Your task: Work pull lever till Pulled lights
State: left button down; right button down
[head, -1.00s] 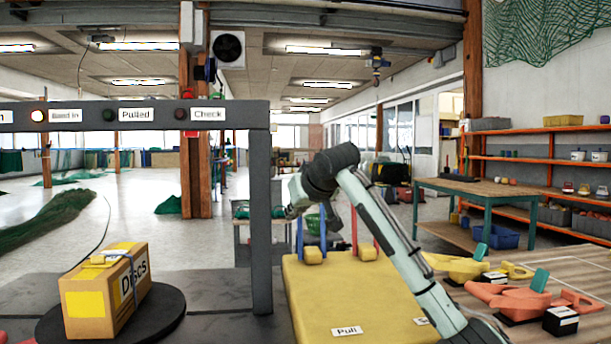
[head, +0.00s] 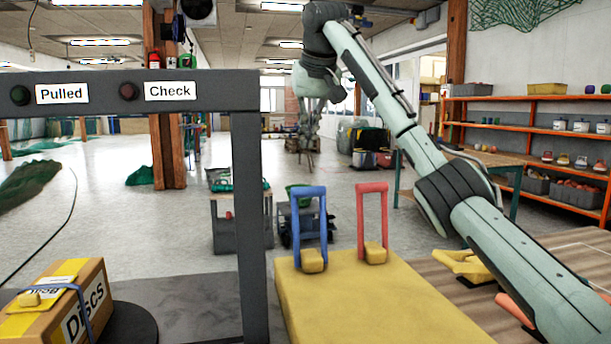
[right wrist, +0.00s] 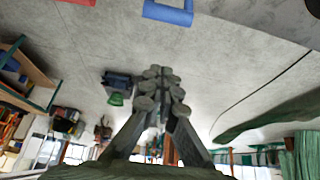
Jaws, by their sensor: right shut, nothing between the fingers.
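A blue lever (head: 310,225) and a red lever (head: 372,218) stand upright side by side at the far end of a yellow console (head: 370,305). In the right wrist view, parts of the blue lever (right wrist: 168,12) show at the top edge. My right gripper (head: 308,160) points downward above the blue lever, apart from it. Its fingers (right wrist: 160,85) are shut and empty. The Pulled lamp (head: 19,95) on the grey frame is dark green and unlit. My left gripper is out of view.
The grey frame (head: 250,220) stands left of the console, with an unlit red Check lamp (head: 127,91). A Discs box (head: 65,300) sits on a dark round plate at lower left. A yellow part (head: 470,265) lies right of the console.

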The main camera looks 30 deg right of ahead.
jog(key=shift+f, duration=0.1)
